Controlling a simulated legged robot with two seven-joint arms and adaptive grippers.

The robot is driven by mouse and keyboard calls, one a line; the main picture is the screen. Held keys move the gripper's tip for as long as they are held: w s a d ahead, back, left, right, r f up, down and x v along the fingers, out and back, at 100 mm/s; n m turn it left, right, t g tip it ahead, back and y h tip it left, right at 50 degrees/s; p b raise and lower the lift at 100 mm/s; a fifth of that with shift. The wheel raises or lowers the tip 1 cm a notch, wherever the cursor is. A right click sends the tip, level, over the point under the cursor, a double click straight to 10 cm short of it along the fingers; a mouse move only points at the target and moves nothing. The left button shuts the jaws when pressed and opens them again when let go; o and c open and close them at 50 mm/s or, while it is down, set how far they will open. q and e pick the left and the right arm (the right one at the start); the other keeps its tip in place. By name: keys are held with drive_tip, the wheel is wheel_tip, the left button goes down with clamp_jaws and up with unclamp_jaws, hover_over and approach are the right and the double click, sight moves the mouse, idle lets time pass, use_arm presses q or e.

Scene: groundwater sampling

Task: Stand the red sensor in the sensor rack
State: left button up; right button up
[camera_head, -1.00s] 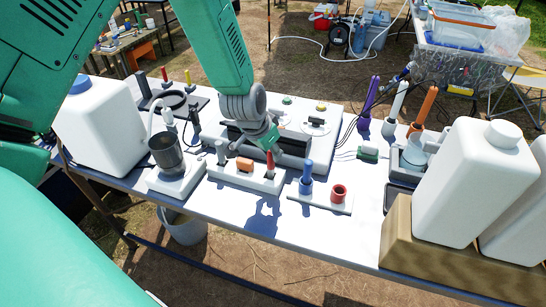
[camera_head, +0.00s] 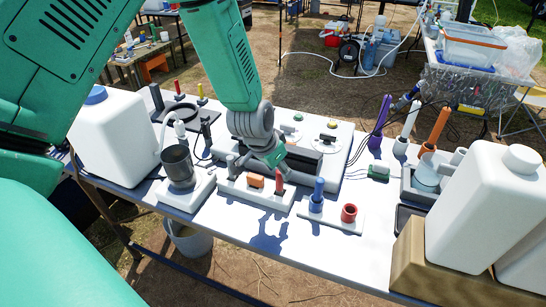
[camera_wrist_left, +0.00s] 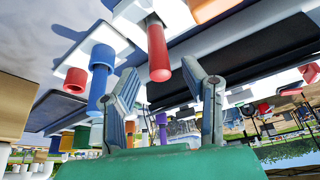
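The red sensor (camera_head: 279,182) stands upright in a white holder (camera_head: 236,187) beside an orange block (camera_head: 256,181). The sensor also shows in the left wrist view (camera_wrist_left: 157,48). My left gripper (camera_head: 273,158) is just above it. In the left wrist view my left gripper (camera_wrist_left: 162,75) has its fingers spread, with the sensor's free end between and just beyond the tips, apparently untouched. The sensor rack (camera_head: 329,215) is a white plate to the right. It holds an upright blue sensor (camera_head: 318,190) and an empty-looking red socket (camera_head: 349,212). My right gripper is out of view.
A grey cup on a white base (camera_head: 178,167) and a white jug (camera_head: 115,140) stand left. A white case (camera_head: 310,135) lies behind the gripper. Large white bottles (camera_head: 485,205) stand at right. The table front below the rack is clear.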

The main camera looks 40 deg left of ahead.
use_arm(q)
drive_tip(key=v, duration=0.9)
drive_tip(key=s+f, duration=0.3)
drive_tip(key=f, duration=0.1)
drive_tip(key=s+d+f+g, duration=0.1)
drive_tip(key=s+f, duration=0.3)
drive_tip(key=f, duration=0.1)
drive_tip(key=s+f+g, duration=0.1)
drive_tip(key=s+f, duration=0.2)
drive_tip(key=f, duration=0.1)
drive_tip(key=shift+s+d+f+n+y, duration=0.2)
drive_tip(key=shift+s+f+n+y, duration=0.1)
drive_tip(key=shift+y, duration=0.1)
drive_tip(key=s+d+f+g, duration=0.1)
drive_tip(key=s+f, duration=0.3)
drive_tip(key=s, duration=0.3)
drive_tip(key=s+d+f, duration=0.2)
drive_tip(key=s+f, duration=0.2)
drive_tip(key=s, duration=0.4)
drive_tip(key=shift+s+f+n+g, duration=0.15)
drive_tip(key=shift+f+n+g, duration=0.2)
drive_tip(key=shift+n+g, duration=0.05)
drive_tip(key=shift+f, duration=0.1)
